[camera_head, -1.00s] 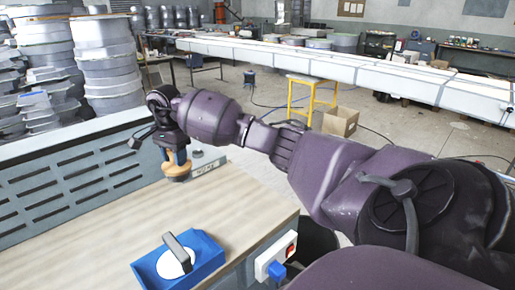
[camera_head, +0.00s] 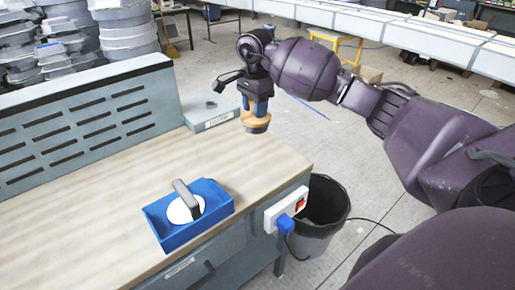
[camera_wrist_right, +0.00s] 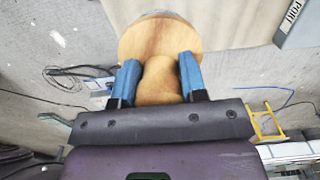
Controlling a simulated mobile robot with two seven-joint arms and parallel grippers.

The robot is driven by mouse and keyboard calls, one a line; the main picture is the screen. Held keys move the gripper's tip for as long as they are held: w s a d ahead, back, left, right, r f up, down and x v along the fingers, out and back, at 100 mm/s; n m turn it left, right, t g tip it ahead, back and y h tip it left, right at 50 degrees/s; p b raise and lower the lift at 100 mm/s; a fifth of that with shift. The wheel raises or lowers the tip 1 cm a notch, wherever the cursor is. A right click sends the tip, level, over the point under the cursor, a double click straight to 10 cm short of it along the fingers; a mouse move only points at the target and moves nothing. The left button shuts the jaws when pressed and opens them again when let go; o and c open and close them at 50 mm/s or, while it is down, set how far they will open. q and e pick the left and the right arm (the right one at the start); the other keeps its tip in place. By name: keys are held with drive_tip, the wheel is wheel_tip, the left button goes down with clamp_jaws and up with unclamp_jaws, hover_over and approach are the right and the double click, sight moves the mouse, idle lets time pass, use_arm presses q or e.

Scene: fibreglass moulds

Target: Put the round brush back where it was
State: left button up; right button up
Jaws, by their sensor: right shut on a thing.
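The round brush (camera_head: 255,119) has a pale wooden disc and a darker underside. My right gripper (camera_head: 258,104) is shut on its wooden knob and holds it in the air, by the right edge of the workbench (camera_head: 110,203). In the right wrist view the knob of the brush (camera_wrist_right: 159,82) sits between the blue fingers of my right gripper (camera_wrist_right: 159,84), with the round disc beyond them. My left gripper is not in view.
A flat grey box (camera_head: 210,117) sits at the bench's far corner. A blue tray (camera_head: 222,209) with a white disc and grey handle stands near the front edge. A switch box (camera_head: 284,210) is on the bench side, beside a dark bin (camera_head: 327,205). The bench middle is clear.

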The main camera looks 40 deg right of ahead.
wheel_tip(320, 180, down, 14)
idle(0.6)
drive_tip(key=shift+f, duration=0.25)
drive_tip(key=o, duration=0.9)
drive_tip(key=shift+r, duration=0.1)
wheel_tip(320, 180, up, 12)
drive_tip(key=shift+r, duration=0.15)
